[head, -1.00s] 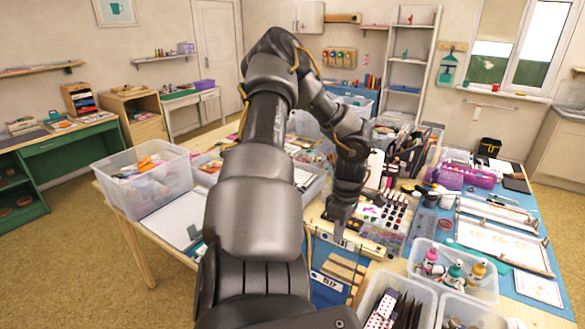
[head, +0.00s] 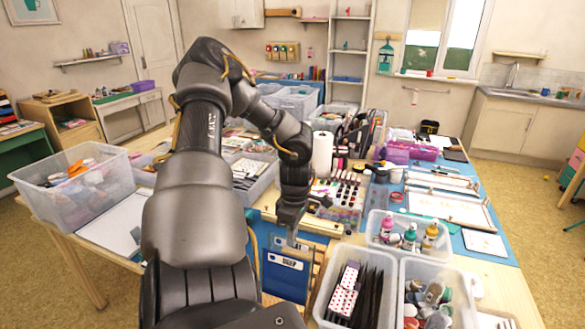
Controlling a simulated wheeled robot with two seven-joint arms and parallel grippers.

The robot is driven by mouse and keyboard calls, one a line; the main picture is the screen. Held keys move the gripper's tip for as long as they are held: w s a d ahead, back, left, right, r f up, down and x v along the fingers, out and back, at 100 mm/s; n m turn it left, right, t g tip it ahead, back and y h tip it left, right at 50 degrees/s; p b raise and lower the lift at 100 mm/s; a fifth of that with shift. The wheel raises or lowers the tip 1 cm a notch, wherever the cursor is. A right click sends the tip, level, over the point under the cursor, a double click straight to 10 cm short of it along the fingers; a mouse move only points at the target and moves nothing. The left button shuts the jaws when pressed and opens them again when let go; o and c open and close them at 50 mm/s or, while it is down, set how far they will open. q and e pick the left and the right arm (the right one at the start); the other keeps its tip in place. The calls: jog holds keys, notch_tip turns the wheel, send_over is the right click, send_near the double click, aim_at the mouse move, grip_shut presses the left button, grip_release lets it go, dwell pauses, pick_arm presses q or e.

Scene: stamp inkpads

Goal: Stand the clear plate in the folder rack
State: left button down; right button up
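My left gripper (head: 291,238) points down near the middle of the table and appears shut on the top edge of the clear plate (head: 303,249). The plate is see-through and hangs upright below the fingers, its outline faint. Blue folders (head: 284,277) with white labels stand directly below and behind it, in what looks like the folder rack. The plate overlaps them in view, and I cannot tell whether it touches them or is in a slot. My arm hides the rack's left side. My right gripper is not in view.
A clear bin with black dividers and dotted cards (head: 345,290) stands just right of the folders. A bin of bottles (head: 408,237) and a bin of small items (head: 428,298) are further right. A clear tub (head: 77,183) stands at the left. Paint pots crowd behind the gripper.

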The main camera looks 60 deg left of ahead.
pick_arm(q)
jog(key=shift+f, duration=0.55)
jog(key=c, duration=1.6)
grip_release()
jog(key=shift+o, duration=0.2)
jog(key=shift+r, duration=0.1)
jog(key=r+p, duration=0.1)
jog(key=r, duration=0.1)
jog(key=r+p, duration=0.2)
jog(key=r, duration=0.1)
jog(key=shift+w+a, duration=0.2)
notch_tip(320, 180, up, 11)
jog(key=w+a+b, duration=0.1)
jog(key=b, duration=0.1)
jog(key=shift+f, duration=0.2)
